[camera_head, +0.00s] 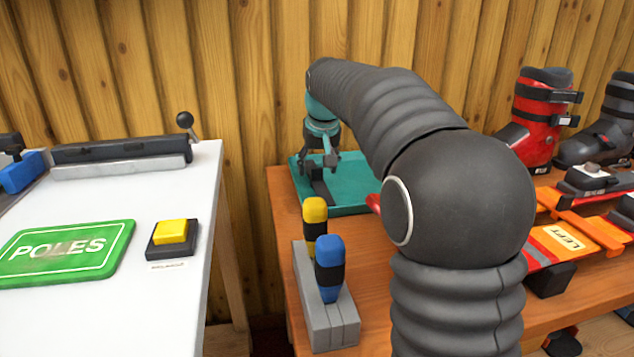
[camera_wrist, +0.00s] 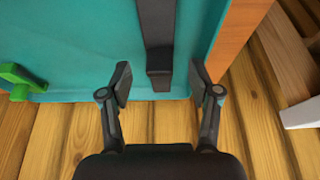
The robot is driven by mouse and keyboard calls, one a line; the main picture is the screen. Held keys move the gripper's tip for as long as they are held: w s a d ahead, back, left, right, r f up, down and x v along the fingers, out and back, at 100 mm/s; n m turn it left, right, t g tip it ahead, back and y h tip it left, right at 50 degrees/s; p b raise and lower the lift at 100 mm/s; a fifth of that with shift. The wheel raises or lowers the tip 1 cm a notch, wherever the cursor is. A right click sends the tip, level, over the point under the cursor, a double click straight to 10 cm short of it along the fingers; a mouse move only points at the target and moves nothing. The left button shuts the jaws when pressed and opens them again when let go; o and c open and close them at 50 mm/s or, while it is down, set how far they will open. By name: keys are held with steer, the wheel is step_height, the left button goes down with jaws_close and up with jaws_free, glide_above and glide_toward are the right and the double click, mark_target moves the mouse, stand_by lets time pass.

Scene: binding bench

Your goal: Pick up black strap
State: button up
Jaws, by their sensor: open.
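The black strap (camera_wrist: 157,35) lies in the teal tray (camera_wrist: 80,50), its thicker near end close to the tray's edge in the wrist view. In the head view the strap (camera_head: 321,188) shows as a dark piece under my gripper (camera_head: 321,162). My gripper also shows in the wrist view (camera_wrist: 160,84), open and empty. Its two fingers are apart, one to each side of the strap's near end. I cannot tell how high the fingertips are above the strap. My arm hides the right part of the tray (camera_head: 351,208) in the head view.
A green piece (camera_wrist: 20,78) is at the tray's left in the wrist view. A grey holder (camera_head: 318,312) with yellow (camera_head: 315,213) and blue (camera_head: 329,262) handles stands in front of the tray. A red boot (camera_head: 537,120) is at right; a wooden wall (camera_head: 240,75) stands behind.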

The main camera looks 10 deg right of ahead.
steer(key=shift+x, duration=1)
jaws_close()
steer(key=shift+r, duration=0.1)
